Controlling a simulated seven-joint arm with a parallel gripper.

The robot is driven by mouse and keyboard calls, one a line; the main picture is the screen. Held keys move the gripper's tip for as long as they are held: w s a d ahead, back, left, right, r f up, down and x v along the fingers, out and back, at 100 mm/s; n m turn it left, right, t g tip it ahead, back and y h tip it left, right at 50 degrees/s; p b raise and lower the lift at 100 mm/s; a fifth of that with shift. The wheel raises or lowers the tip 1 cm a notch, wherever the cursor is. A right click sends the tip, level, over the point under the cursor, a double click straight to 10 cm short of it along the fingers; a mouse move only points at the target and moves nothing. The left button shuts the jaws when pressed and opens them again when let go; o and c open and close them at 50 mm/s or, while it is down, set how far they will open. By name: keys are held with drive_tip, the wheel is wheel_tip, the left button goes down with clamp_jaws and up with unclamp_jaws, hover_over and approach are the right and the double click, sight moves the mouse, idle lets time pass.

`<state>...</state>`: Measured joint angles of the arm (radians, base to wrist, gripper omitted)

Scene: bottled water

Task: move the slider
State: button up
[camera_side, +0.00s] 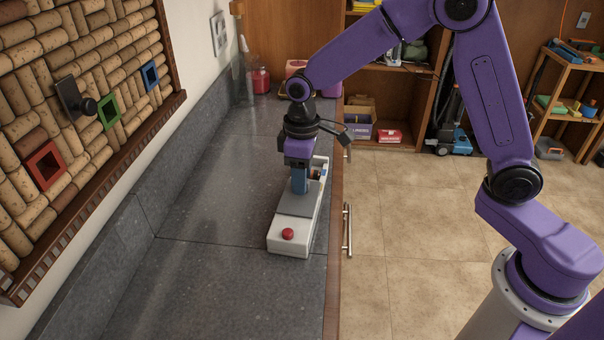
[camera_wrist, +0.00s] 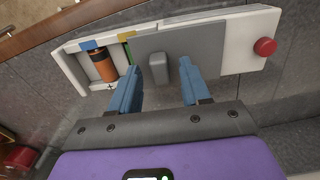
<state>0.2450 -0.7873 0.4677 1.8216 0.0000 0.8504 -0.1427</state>
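A white box (camera_side: 278,241) with a red button (camera_side: 288,234) lies on the counter near its right edge. A grey slider plate (camera_wrist: 210,50) with a small upright grey handle (camera_wrist: 158,68) covers the middle of the box in the wrist view. The compartment beside it is partly uncovered and shows an orange and black battery (camera_wrist: 104,66). My gripper (camera_side: 300,188) is down over the plate.
The dark stone counter (camera_side: 205,205) is clear to the left of the box. A cork board (camera_side: 75,120) with coloured square frames hangs on the left wall. A red-filled container (camera_side: 260,80) stands at the back. The counter edge and drawer handle (camera_side: 347,230) lie to the right.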

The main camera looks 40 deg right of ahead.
wheel_tip(320, 180, up, 17)
drive_tip(key=shift+r, duration=0.2)
idle(0.6)
idle(0.4)
wheel_tip(320, 180, down, 18)
drive_tip(key=shift+r, duration=0.25)
idle(0.4)
clamp_jaws()
